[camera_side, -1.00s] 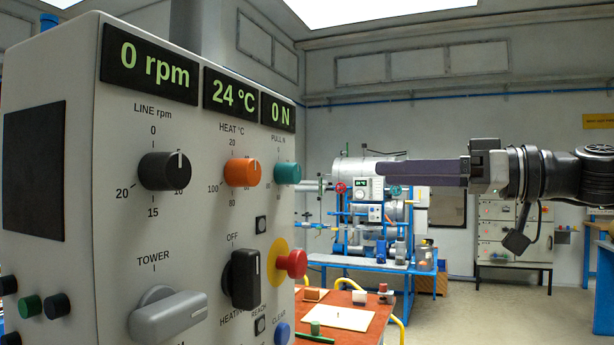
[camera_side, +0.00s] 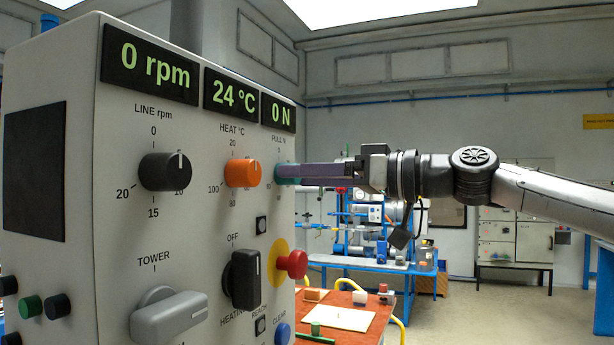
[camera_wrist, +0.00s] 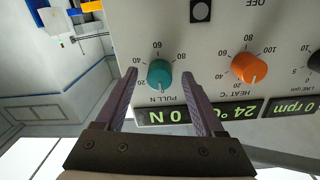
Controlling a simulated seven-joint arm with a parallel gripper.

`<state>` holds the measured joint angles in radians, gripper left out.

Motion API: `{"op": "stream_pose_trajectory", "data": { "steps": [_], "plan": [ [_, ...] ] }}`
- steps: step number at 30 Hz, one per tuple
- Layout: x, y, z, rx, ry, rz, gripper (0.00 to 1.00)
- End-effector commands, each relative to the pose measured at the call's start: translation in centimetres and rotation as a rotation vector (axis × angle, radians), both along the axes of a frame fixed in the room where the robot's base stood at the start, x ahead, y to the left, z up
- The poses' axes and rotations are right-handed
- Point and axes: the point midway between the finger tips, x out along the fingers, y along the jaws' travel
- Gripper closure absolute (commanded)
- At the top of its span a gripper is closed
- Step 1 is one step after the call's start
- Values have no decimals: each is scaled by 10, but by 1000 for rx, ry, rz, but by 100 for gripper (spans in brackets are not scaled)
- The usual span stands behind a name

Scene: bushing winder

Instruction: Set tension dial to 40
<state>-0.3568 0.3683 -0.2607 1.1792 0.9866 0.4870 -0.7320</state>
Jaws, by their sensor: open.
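The tension dial is the teal PULL N knob (camera_wrist: 160,74) in the wrist view, which shows the panel upside down. Its white mark points toward the PULL N label. Scale numbers 20, 40, 60 and 80 ring it. The PULL display (camera_side: 278,112) reads 0 N, also in the wrist view (camera_wrist: 165,116). My gripper (camera_wrist: 160,73) is open, with one purple finger on each side of the knob and a gap visible on both sides. In the side view my gripper (camera_side: 284,173) reaches the panel from the right, its fingertips overlapping the teal knob and hiding most of it.
The orange HEAT knob (camera_side: 242,173) sits close beside the teal one; its display reads 24 °C. A black LINE rpm knob (camera_side: 165,171) is farther left, with 0 rpm displayed. Below are a red button (camera_side: 292,264) and a black rotary switch (camera_side: 242,279).

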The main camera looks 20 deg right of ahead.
Motion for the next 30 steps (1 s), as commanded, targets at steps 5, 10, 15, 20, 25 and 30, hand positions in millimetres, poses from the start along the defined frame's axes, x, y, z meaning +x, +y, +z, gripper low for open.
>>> {"op": "stream_pose_trajectory", "data": {
  "steps": [5, 10, 15, 20, 25, 30],
  "plan": [
    [1, 1, 0, 0, 0, 0, 29],
    [1, 1, 0, 0, 0, -1, 38],
    [1, 1, 0, 0, 0, -1, 69],
    [1, 1, 0, 0, 0, -1, 98],
    [1, 1, 0, 1, 1, -1, 100],
    [1, 1, 0, 14, 15, -1, 100]
  ]
}}
